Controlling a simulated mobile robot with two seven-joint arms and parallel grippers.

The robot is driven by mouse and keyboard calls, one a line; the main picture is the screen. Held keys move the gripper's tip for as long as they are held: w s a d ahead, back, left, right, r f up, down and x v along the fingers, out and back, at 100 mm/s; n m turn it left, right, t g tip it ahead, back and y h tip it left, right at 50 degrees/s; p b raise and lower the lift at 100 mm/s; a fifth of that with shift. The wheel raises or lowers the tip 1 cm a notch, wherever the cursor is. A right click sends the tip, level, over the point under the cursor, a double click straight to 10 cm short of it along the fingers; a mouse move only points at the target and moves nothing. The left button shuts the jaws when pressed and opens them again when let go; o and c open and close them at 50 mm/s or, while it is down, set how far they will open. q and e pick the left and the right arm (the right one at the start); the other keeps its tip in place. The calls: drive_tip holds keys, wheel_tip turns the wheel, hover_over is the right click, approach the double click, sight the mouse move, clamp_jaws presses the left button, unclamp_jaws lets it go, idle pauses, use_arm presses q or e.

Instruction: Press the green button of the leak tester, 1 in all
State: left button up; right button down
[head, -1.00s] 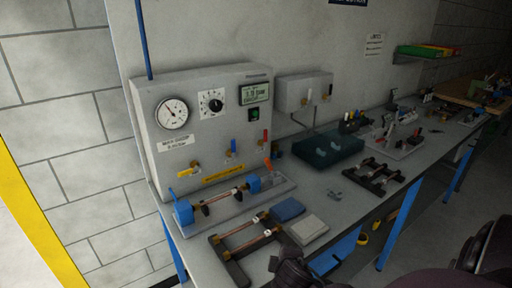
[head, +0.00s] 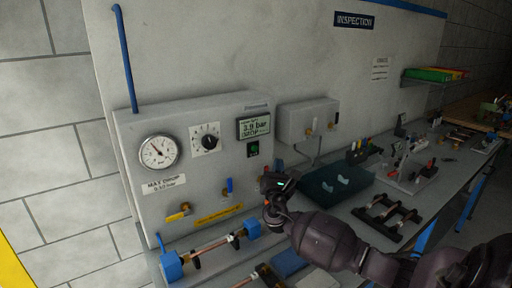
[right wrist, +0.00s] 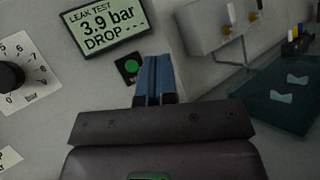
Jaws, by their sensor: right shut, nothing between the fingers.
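The leak tester (head: 205,185) is a grey box against the back wall. Its green button (head: 253,149) sits in a black square below the display (head: 254,127). In the right wrist view the green button (right wrist: 131,67) shows just left of the blue fingertips, and the display (right wrist: 105,22) reads 3.9 bar, DROP with dashes. My right gripper (head: 278,183) is in front of the tester's right side, below the button; in the wrist view (right wrist: 155,78) its fingers are shut and empty. A gap to the panel cannot be judged. My left gripper is out of view.
A gauge (head: 159,152), a dial (head: 206,139) and valve levers are on the tester's front. A copper tube (head: 215,246) sits in the blue clamps below.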

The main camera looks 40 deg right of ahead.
sight(255, 148)
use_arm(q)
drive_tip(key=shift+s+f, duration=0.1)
use_arm(e)
drive_tip(key=shift+w+r, duration=0.15)
drive_tip(key=shift+r, duration=0.2)
use_arm(q)
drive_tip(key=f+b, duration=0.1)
drive_tip(key=b, duration=0.1)
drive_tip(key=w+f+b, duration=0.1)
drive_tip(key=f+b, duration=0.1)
drive_tip(key=b, duration=0.1)
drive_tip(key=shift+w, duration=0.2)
use_arm(e)
drive_tip(key=w+d, duration=0.1)
drive_tip(key=w, duration=0.7)
drive_tip(key=shift+w, duration=0.35)
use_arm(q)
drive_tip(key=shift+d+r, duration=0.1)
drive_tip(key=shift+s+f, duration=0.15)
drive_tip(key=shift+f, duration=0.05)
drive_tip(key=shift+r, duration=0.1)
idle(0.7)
